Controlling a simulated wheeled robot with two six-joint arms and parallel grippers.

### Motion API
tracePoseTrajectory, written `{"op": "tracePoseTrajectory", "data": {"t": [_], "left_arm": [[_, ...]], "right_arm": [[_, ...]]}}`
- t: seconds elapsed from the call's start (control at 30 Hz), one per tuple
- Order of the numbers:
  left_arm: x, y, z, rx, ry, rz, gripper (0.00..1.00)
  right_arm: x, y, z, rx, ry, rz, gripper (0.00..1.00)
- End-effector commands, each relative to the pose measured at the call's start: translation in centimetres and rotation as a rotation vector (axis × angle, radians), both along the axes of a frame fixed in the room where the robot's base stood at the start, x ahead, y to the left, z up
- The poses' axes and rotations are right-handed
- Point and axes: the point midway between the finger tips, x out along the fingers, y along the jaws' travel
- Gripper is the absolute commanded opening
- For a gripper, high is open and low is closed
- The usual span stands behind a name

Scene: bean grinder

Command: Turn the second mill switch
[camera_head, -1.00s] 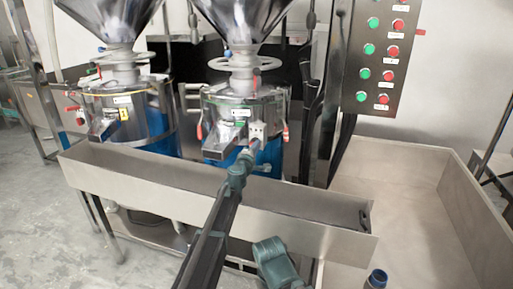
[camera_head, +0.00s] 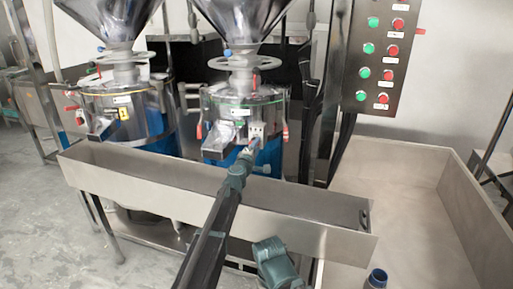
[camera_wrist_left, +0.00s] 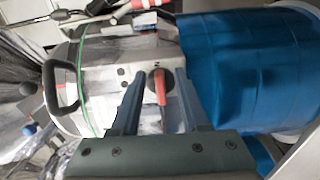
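The second mill (camera_head: 243,112) is a steel drum on a blue base, with a hopper above it. Its switch, a dark round knob with a red handle (camera_wrist_left: 159,88), sits on a small metal plate in the left wrist view. In the head view the switch plate (camera_head: 256,130) is at the mill's front right, and the knob is mostly hidden by my gripper. My left gripper (camera_wrist_left: 159,77) is open, with one finger on each side of the knob. I cannot tell whether the fingers touch it.
A long steel trough (camera_head: 145,186) runs in front of the mills, below my left arm. The first mill (camera_head: 122,108) stands to the left. A control panel (camera_head: 373,55) with green and red buttons is at upper right. A wide, empty bin (camera_head: 395,200) is on the right.

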Motion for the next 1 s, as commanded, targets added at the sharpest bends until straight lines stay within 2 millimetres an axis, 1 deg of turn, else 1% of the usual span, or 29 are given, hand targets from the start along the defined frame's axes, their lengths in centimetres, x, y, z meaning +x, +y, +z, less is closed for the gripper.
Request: {"op": "tracePoseTrajectory", "data": {"t": [0.27,0.37,0.47,0.67,0.9,1.0], "left_arm": [[-0.2,0.1,0.0,-0.001,0.0,0.001,0.45],[-0.7,0.3,0.0,-0.001,0.0,0.001,0.45],[-1.8,0.6,0.0,-0.001,0.0,0.001,0.45],[-5.2,1.7,0.0,-0.001,0.0,0.001,0.45],[-10.3,3.4,0.0,-0.001,0.0,0.002,0.45],[-12.0,3.9,0.0,-0.001,0.0,0.001,0.45]], "right_arm": [[0.0,0.0,0.0,0.0,0.0,0.0,0.0],[0.0,0.0,0.0,0.0,0.0,0.0,0.0],[0.0,0.0,0.0,0.0,0.0,0.0,0.0],[0.0,0.0,0.0,0.0,0.0,0.0,0.0],[0.0,0.0,0.0,0.0,0.0,0.0,0.0],[0.0,0.0,0.0,0.0,0.0,0.0,0.0]]}}
